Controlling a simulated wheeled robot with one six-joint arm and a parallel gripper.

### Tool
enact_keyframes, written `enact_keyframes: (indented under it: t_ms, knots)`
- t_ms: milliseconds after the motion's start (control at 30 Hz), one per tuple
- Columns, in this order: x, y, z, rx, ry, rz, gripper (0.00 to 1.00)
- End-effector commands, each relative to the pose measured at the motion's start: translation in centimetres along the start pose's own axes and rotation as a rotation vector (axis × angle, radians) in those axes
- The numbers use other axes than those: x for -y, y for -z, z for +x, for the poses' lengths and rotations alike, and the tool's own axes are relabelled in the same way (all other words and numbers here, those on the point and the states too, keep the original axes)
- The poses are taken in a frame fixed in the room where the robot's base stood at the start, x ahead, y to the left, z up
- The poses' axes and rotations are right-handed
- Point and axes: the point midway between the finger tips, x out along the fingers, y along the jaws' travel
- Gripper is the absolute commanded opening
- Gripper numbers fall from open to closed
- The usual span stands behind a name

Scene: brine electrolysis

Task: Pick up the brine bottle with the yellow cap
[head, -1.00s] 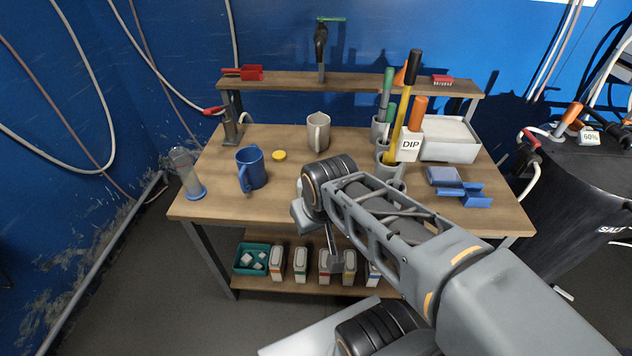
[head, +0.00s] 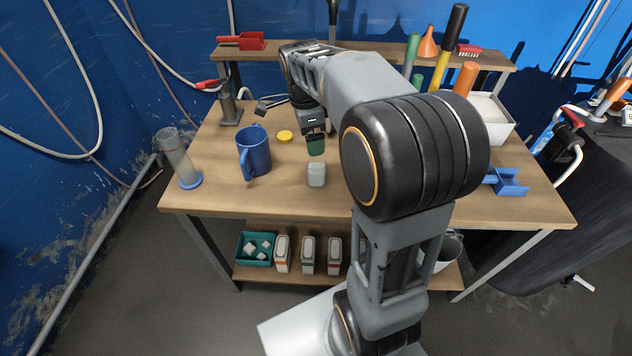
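No bottle wearing a yellow cap can be made out in view. A round flat yellow piece (head: 284,136) lies on the workbench (head: 215,190), right of the blue mug (head: 254,152); I cannot tell whether it is a loose cap. My gripper (head: 315,133) points down over the middle of the bench, right of the yellow piece. A small dark green item (head: 316,146) shows right at its fingertips; whether the fingers hold it or it stands behind them is unclear. A small pale grey container (head: 316,174) stands in front of it. My arm hides the bench's right middle.
A clear cylinder with a blue base (head: 178,160) stands at the left edge. A white tray (head: 497,122) and a blue holder (head: 510,182) are at the right. A raised shelf (head: 490,58) spans the back. Labelled containers (head: 308,255) and a teal bin (head: 254,262) sit below.

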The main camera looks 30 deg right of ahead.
Motion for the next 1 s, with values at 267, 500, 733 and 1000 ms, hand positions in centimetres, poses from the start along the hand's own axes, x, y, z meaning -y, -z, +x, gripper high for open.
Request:
enact_keyframes:
  t_ms: [267, 500, 733, 1000]
  knots:
    - [2.1, 0.7, 2.2, -0.025, -0.042, 0.258, 0.94]
    - [2.0, 0.8, 6.3, -0.028, -0.046, 0.282, 0.94]
    - [1.9, 0.8, 9.3, -0.028, -0.045, 0.28, 0.94]
    - [1.8, 0.7, 10.9, -0.027, -0.045, 0.278, 0.94]
